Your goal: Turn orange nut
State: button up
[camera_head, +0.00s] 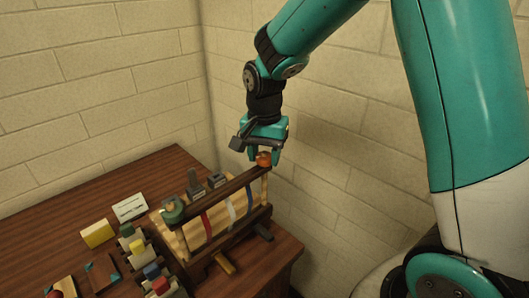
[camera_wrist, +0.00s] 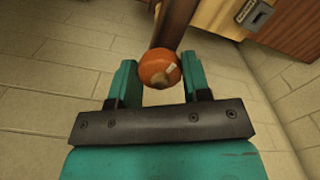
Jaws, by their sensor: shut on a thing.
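The orange nut (camera_head: 264,159) sits at the right end of the top bar of a wooden frame (camera_head: 226,190) on the table. My gripper (camera_head: 264,158) points down over that end of the bar and is shut on the nut. It also shows in the wrist view (camera_wrist: 158,82). The nut's far side is partly hidden by the fingers in the head view.
A teal nut (camera_head: 173,210) sits at the bar's other end. Red, white and blue strips hang on the frame. A yellow block (camera_head: 97,233), a white card (camera_head: 130,207) and several small coloured blocks stand to the left. Brick walls rise close behind and to the right.

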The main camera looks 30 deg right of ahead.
dwell(0.3)
jog(key=o, duration=0.9)
jog(key=shift+r, duration=0.1)
notch_tip(320, 180, up, 17)
jog(key=shift+r+b, duration=0.1)
jog(key=shift+b, duration=0.8)
